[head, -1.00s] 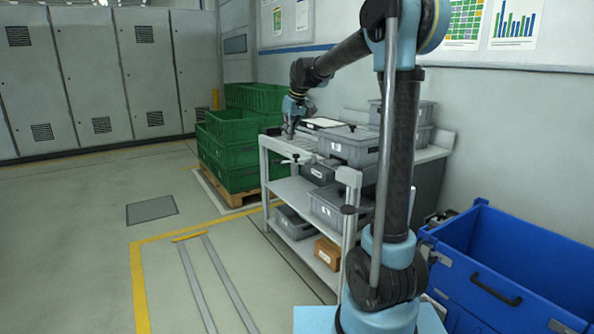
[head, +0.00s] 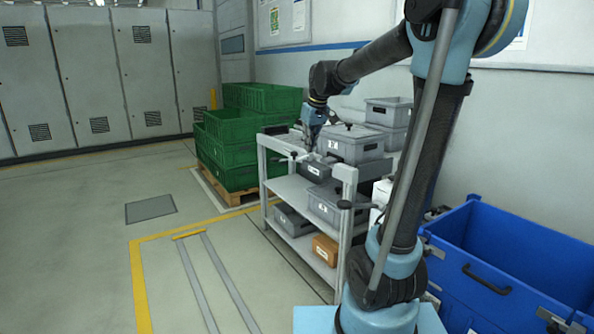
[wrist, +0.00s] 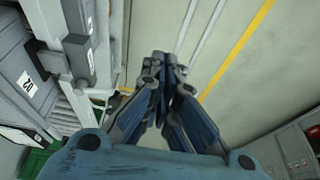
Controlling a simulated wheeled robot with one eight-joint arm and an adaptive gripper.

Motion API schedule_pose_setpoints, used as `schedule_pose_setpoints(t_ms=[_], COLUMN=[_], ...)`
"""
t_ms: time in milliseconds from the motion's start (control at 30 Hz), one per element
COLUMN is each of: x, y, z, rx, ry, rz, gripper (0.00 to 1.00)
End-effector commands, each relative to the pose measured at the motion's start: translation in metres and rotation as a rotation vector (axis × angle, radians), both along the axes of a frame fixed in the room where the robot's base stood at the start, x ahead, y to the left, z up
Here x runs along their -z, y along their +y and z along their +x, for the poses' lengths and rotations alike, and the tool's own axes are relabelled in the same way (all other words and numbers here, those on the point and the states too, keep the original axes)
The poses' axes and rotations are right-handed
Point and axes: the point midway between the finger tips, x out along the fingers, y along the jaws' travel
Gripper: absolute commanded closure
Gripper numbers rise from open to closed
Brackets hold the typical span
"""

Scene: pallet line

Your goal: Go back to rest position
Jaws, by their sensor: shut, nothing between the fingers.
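My gripper (head: 308,143) hangs from my arm over the front edge of the grey shelf cart (head: 347,174), near the left side of a lidded grey box on its top. In the wrist view my gripper (wrist: 163,72) points down with its fingers together and nothing between them. The floor lies below the fingertips, and the cart with a labelled grey box (wrist: 27,85) is on the left of that view.
Green crates (head: 235,150) are stacked on a wooden pallet behind the cart. A blue bin (head: 500,255) stands at right. More grey boxes and a brown box (head: 325,248) sit on the lower shelves. The floor (head: 80,230) at left is open, with yellow lines.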

Motion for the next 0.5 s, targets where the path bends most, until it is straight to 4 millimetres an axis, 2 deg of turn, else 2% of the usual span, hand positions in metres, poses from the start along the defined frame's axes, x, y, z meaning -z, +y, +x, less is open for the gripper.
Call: schedule_pose_setpoints(t_ms=[33, 200, 500], x=[0.005, 0.023, 0.069], y=[-0.012, -0.045, -0.091], z=[-0.018, -0.068, -0.158], rx=[0.026, 0.107, 0.251], ry=[0.004, 0.021, 0.049], rz=[-0.003, -0.010, -0.023], gripper=[1.00, 1.00, 1.00])
